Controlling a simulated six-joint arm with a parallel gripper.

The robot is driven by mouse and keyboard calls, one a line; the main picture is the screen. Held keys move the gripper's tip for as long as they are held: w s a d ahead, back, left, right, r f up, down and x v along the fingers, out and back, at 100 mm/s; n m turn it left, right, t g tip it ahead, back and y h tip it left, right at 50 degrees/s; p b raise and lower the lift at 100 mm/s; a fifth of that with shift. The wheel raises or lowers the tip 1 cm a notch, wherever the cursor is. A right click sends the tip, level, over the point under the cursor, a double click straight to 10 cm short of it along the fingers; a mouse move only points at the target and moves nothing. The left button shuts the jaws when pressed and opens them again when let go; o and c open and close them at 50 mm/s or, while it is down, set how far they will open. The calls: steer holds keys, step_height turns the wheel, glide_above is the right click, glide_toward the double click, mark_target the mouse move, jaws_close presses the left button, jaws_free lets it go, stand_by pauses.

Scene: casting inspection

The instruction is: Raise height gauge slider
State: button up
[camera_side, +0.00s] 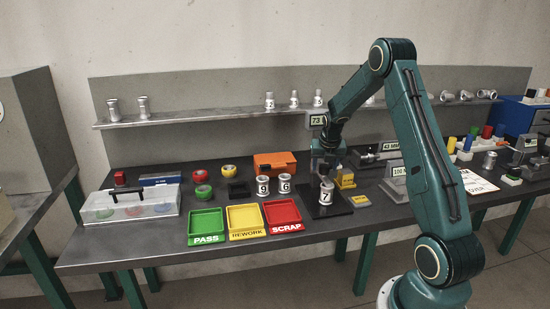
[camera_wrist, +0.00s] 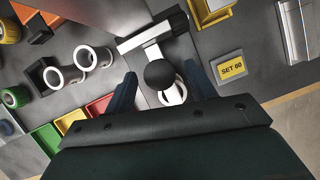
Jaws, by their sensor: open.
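The height gauge (camera_wrist: 152,36) stands on a dark base plate (camera_side: 338,207), with a display reading 73 (camera_side: 317,120) at its top in the side view. In the wrist view its black ball knob (camera_wrist: 160,75) lies between the fingers of my gripper (camera_wrist: 161,88). My gripper is open, with one finger on each side of the knob and gaps visible. A casting marked 7 (camera_side: 326,194) stands upright on the base plate below my gripper (camera_side: 327,165). The knob partly covers a pale ring under it in the wrist view. My gripper hides much of the slider in the side view.
Castings 9 (camera_side: 263,186) and 6 (camera_side: 285,184) stand left of the gauge. Green PASS (camera_side: 206,240), yellow REWORK (camera_side: 247,235) and red SCRAP (camera_side: 286,229) trays lie at the front. A SET 60 plate (camera_wrist: 232,69) lies to the right. An orange box (camera_side: 274,163) is behind.

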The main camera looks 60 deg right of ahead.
mark_target(325, 167)
jaws_close()
steer(key=shift+r, duration=2.45)
jaws_free()
steer(key=v, duration=1.3)
steer(key=shift+r, duration=0.4)
steer(key=shift+s, duration=0.1)
